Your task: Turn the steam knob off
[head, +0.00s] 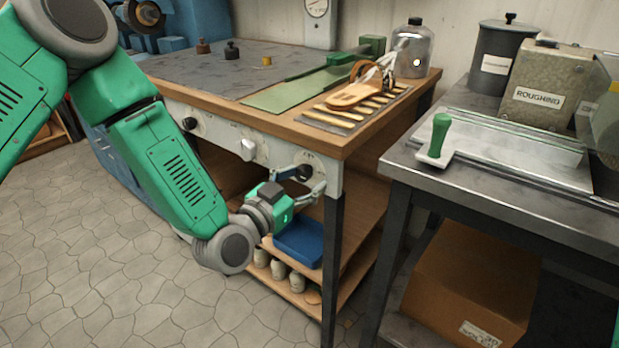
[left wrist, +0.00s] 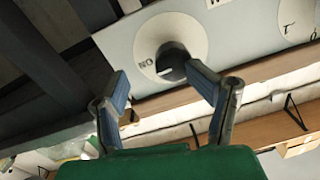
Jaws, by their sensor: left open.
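A dark round knob (head: 304,172) sits on a pale dial at the right end of the bench's front panel. In the left wrist view the knob (left wrist: 172,63) shows close up on its white disc, its white mark pointing toward lettering that reads ON upside down. Its name label cannot be read. My left gripper (head: 306,184) is open in front of this knob, and its fingers (left wrist: 157,77) spread to either side of it. The right fingertip looks very near the knob; contact cannot be told. My right gripper is not in view.
Two more controls, a dark knob (head: 189,123) and a pale one (head: 248,149), sit further left on the panel. A blue tray (head: 299,241) is on the shelf below. A metal table (head: 400,159) stands close right.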

